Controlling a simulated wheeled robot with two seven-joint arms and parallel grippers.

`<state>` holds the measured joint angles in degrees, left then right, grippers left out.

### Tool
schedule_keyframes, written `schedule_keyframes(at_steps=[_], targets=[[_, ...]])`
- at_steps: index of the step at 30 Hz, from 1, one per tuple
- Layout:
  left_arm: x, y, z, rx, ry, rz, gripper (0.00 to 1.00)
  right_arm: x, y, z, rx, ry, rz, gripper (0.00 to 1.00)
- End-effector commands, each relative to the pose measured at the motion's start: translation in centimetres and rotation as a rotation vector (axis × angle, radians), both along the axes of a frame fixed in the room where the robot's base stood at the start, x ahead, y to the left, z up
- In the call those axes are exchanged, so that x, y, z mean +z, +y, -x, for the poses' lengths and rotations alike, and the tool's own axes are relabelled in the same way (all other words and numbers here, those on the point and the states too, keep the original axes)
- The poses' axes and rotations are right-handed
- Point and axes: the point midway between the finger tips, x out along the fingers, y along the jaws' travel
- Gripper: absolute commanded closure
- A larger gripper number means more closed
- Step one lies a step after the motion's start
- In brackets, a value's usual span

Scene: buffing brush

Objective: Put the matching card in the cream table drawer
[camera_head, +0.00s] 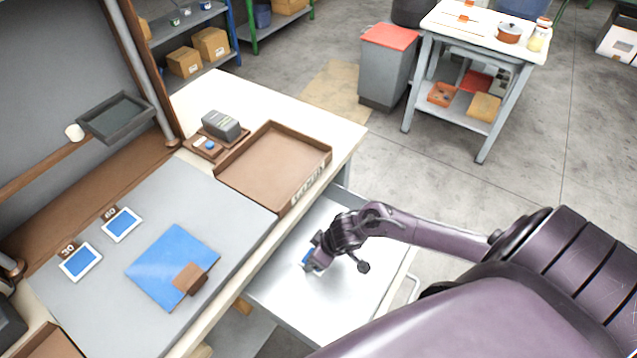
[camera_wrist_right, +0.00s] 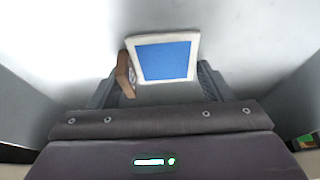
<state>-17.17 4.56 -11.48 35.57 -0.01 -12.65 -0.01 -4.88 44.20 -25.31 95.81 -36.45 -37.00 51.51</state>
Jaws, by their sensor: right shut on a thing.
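My right gripper (camera_head: 318,262) is inside the open cream table drawer (camera_head: 282,287), low over its pale metal floor. It is shut on a card (camera_wrist_right: 166,59) with a white border and a blue middle, which has a brown tab on its left side in the right wrist view. In the head view only a small blue bit of this card (camera_head: 306,258) shows beside the fingers. I cannot tell whether the card touches the drawer floor. Two similar cards, marked 30 (camera_head: 80,262) and 60 (camera_head: 122,224), lie on the grey mat. My left gripper is not in view.
A blue sheet (camera_head: 160,265) with a brown block (camera_head: 189,279) lies on the grey mat (camera_head: 215,200). A brown tray (camera_head: 275,165) stands at the table's edge above the drawer. A dark brush-like block (camera_head: 221,125) sits behind it. The drawer floor around my gripper is clear.

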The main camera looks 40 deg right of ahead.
Motion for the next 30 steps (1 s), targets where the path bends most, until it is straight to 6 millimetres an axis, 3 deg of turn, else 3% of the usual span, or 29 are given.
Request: schedule_keyframes(at_steps=[5, 6, 11, 22, 30], targets=[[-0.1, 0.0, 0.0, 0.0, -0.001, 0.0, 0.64, -0.2, 0.0, 0.0, -0.001, 0.001, 0.0, 0.49], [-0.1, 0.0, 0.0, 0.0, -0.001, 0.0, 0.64, -0.3, 0.0, 0.0, -0.001, 0.001, 0.0, 0.26], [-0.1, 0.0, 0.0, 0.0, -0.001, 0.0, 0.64, -0.2, 0.0, 0.0, 0.0, 0.001, 0.0, 0.06], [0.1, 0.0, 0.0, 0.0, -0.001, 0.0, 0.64, 0.4, -0.1, 0.1, 0.001, -0.001, 0.001, 0.06], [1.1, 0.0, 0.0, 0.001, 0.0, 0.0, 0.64, 5.1, -0.9, 2.0, 0.002, 0.001, 0.004, 0.06]])
